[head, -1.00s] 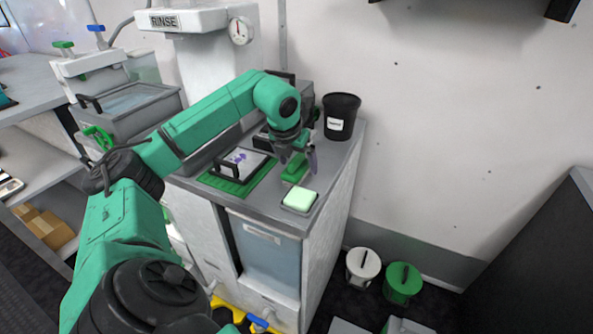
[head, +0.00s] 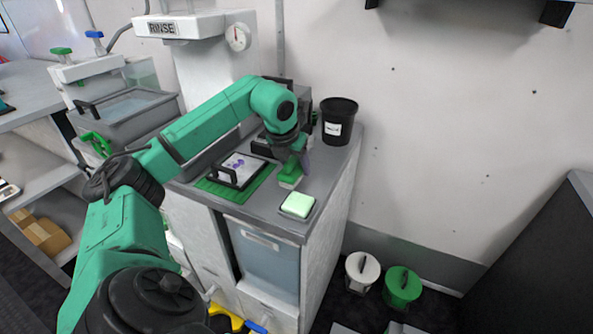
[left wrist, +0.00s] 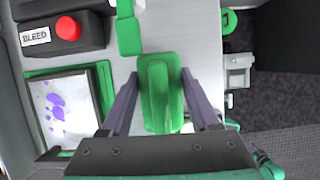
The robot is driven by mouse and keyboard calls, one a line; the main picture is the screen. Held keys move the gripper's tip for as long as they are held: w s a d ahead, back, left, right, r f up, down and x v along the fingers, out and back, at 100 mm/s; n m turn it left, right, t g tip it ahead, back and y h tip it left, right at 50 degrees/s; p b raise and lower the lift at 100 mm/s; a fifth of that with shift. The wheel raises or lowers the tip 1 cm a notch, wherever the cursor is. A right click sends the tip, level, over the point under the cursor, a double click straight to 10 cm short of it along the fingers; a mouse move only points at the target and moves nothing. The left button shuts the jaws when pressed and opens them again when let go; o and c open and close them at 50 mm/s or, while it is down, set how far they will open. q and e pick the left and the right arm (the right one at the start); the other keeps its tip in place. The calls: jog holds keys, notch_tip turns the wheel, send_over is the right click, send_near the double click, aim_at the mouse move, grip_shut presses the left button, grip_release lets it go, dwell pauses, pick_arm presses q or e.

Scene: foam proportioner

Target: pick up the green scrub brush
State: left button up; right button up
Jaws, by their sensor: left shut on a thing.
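The green scrub brush (head: 292,174) has a green body and a pale underside. It is in my left gripper (head: 297,163), over the grey counter beside the green mat. The pale underside shows below the fingers, and the brush looks raised a little off the counter. In the left wrist view the brush (left wrist: 160,95) lies lengthwise between the two purple-grey fingers of my left gripper (left wrist: 162,102), which is shut on it. My right gripper is in neither view.
A pale green pad (head: 298,204) lies near the counter's front edge. A black bucket (head: 338,120) stands behind. A black-handled frame with purple marks (head: 240,168) rests on the green mat (head: 213,187). The BLEED box with a red button (left wrist: 68,30) is close by.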

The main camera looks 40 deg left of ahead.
pick_arm(q)
jog(key=a, duration=0.2)
jog(key=s+a+b, duration=0.1)
jog(key=a, duration=0.1)
jog(key=s+a+b, duration=0.1)
jog(key=a, duration=0.1)
jog(key=shift+s+a+f, duration=0.15)
jog(key=shift+a+f, duration=0.2)
jog(key=shift+a, duration=0.05)
notch_tip(320, 180, up, 14)
jog(key=p, duration=0.7)
jog(key=shift+a+r+p, duration=0.15)
jog(key=shift+a+p, duration=0.05)
jog(key=shift+p, duration=0.1)
